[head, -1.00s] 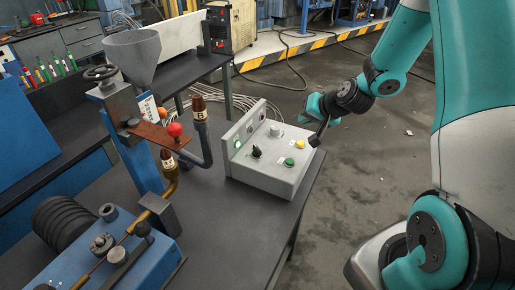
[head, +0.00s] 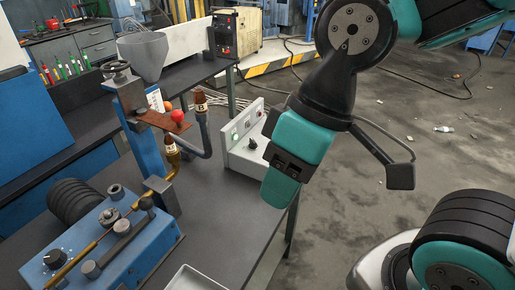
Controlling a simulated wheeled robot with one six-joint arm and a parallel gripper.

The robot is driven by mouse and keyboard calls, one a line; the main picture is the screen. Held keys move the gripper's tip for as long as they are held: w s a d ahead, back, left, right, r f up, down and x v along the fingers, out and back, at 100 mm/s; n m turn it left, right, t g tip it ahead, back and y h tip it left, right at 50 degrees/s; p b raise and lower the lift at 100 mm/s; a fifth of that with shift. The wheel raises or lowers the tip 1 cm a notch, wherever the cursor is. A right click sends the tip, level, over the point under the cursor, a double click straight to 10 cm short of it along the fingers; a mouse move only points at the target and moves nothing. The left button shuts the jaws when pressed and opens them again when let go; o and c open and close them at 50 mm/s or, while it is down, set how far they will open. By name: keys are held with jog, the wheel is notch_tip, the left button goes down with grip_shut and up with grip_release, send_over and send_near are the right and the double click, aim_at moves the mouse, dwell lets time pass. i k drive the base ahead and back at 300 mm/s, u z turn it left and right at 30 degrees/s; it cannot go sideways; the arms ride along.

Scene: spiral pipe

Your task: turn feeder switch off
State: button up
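The grey control box (head: 236,157) stands on the dark table, partly hidden behind my arm. I see no readable label naming the feeder switch.
A grey funnel (head: 143,52) and a blue post with a red ball (head: 177,116) stand left of the box. Hoses with brown ends rise between them. A light tray edge (head: 198,280) shows at the bottom. Open floor lies to the right.

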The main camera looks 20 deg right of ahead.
aim_at(253, 145)
jog(key=u, duration=0.15)
jog(key=k, duration=0.2)
jog(key=z, duration=0.95)
jog(key=i, duration=0.65)
jog(key=u, duration=1.35)
